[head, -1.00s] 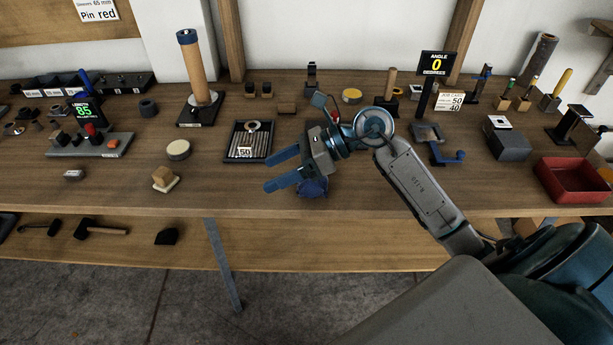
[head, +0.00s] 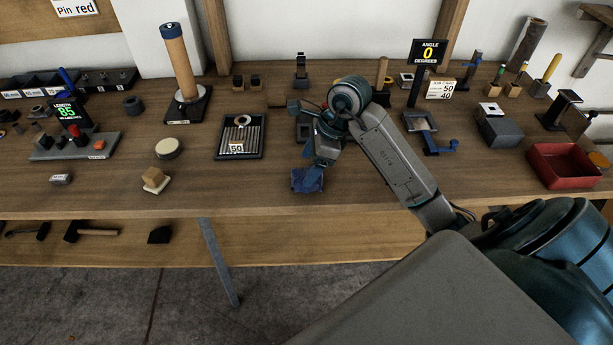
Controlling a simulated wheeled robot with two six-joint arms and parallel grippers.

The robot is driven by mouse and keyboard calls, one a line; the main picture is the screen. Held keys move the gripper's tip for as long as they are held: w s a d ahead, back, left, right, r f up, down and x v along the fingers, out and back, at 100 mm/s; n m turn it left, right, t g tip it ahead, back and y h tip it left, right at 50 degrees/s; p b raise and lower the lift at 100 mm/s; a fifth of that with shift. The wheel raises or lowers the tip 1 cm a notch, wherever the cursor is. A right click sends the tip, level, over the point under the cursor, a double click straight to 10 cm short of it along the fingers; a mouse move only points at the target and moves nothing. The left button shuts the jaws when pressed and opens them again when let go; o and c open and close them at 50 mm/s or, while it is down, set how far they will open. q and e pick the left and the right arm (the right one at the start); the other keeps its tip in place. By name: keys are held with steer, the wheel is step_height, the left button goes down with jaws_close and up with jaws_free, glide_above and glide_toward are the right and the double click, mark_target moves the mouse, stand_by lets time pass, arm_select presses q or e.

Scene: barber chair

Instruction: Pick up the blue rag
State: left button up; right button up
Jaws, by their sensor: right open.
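The blue rag (head: 307,181) lies crumpled on the workbench (head: 230,190) near its front edge, left of my right forearm. My right gripper (head: 306,172) points down at the rag, its fingers over or against the rag's upper part. Blue fingers against blue cloth make it hard to tell whether they touch. The gripper is open, and the rag rests on the bench. My left gripper is not in view.
A black tray of rods (head: 240,137) stands left of the rag. A blue-handled crank fixture (head: 428,132) and a red bin (head: 563,166) are to the right. A cream block (head: 155,180) lies farther left. Bench between block and rag is clear.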

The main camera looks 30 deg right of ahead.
mark_target(304, 173)
steer(key=x, duration=0.2)
steer(key=p+x, duration=0.1)
steer(key=x, duration=0.1)
steer(key=shift+w+d+f, duration=0.1)
steer(key=shift+w+f, duration=0.05)
steer(key=shift+f, duration=0.3)
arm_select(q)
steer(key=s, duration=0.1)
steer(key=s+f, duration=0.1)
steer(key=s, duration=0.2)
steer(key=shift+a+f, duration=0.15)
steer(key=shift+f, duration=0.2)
arm_select(e)
steer(key=c, duration=1.1)
